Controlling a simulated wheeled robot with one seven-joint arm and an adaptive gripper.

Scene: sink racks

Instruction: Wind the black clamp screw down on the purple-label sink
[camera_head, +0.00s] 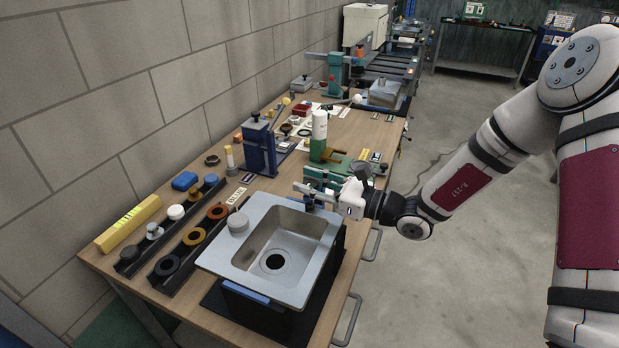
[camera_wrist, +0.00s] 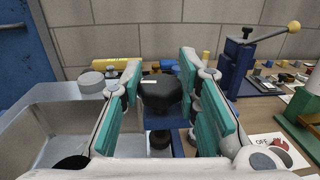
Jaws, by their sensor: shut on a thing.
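The near steel sink (camera_head: 220,253) sits in a dark stand at the front of the bench. No purple label can be made out on it. The black clamp screw (camera_wrist: 160,94) is a dark knob above a blue clamp body (camera_wrist: 178,138) at the sink's back right corner. My gripper (camera_head: 308,190) is over that corner. In the wrist view my gripper (camera_wrist: 160,72) has its teal pads on both sides of the knob and is shut on it. The lower end of the screw is partly hidden.
A grey round knob (camera_head: 238,223) stands on the sink's left rim. A blue press (camera_head: 261,148) and a green press (camera_head: 318,150) stand behind. Racks with coloured rings (camera_head: 193,236) lie to the left. A second sink (camera_head: 384,92) is far back. The floor at right is clear.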

